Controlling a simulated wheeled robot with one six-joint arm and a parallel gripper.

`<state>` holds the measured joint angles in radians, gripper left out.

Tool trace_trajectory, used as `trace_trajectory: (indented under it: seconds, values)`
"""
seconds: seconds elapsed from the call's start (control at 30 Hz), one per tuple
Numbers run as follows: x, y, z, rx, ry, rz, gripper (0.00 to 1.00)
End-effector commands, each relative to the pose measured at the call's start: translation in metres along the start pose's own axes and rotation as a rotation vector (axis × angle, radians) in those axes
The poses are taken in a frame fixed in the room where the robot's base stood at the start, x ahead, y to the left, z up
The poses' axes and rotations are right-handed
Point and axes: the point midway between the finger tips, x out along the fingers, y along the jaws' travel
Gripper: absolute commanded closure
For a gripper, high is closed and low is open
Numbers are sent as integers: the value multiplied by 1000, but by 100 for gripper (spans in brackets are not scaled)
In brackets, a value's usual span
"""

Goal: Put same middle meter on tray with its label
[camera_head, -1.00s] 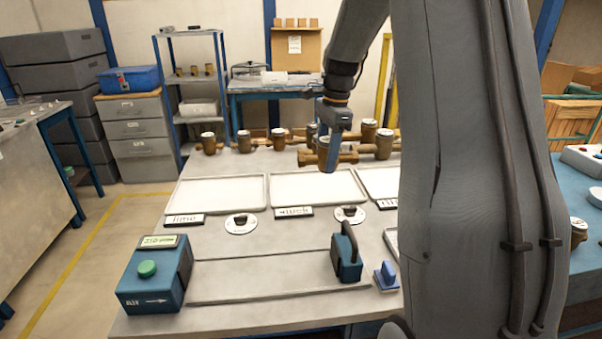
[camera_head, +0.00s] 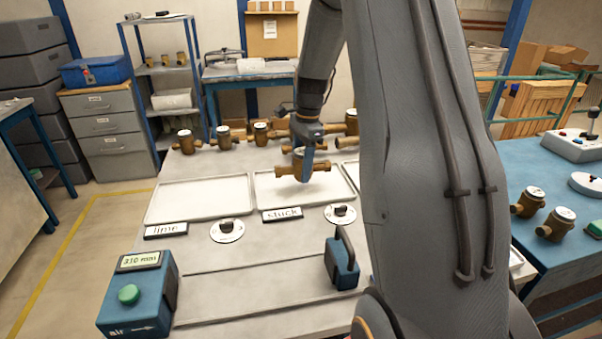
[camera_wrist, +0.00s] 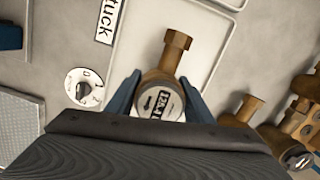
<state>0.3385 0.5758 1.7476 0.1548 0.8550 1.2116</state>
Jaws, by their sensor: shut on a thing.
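My gripper (camera_head: 304,172) is shut on a brass meter (camera_head: 322,181). In the wrist view, the blue jaws of my gripper (camera_wrist: 160,97) sit on either side of the meter's round white dial (camera_wrist: 158,103), and its brass pipe end (camera_wrist: 176,42) points away. The meter is over the white tray (camera_head: 262,190) behind the "stuck" label (camera_head: 282,214). Whether it touches the tray I cannot tell. The "stuck" label also shows partly in the wrist view (camera_wrist: 108,20). To the left is an empty tray (camera_head: 160,212) with the "lime" label (camera_head: 166,230). A third tray (camera_head: 352,170) is mostly hidden by my arm.
Several brass meters stand along the bench's back, one at the left (camera_head: 187,142). Round dial plates (camera_head: 227,232) lie in front of the trays. A blue box with a green button (camera_head: 138,295) and a blue handled block (camera_head: 341,263) stand nearer. A blue table (camera_head: 530,200) is at right.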

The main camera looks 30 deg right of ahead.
Motion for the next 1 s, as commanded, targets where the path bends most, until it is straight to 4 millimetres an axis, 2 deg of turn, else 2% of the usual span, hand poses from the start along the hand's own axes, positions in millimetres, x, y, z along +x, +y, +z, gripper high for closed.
trace_trajectory:
  seconds: [0.2, 0.57, 0.6, 0.7, 1.0]
  values:
    - [24, 0, -3, 1, 0, 0, 100]
    - [28, -1, -3, 1, 0, -2, 100]
    - [29, 0, -4, 1, 0, 0, 51]
    - [29, 0, -3, 1, 0, -1, 34]
    - [28, 0, -3, 1, 0, -1, 34]
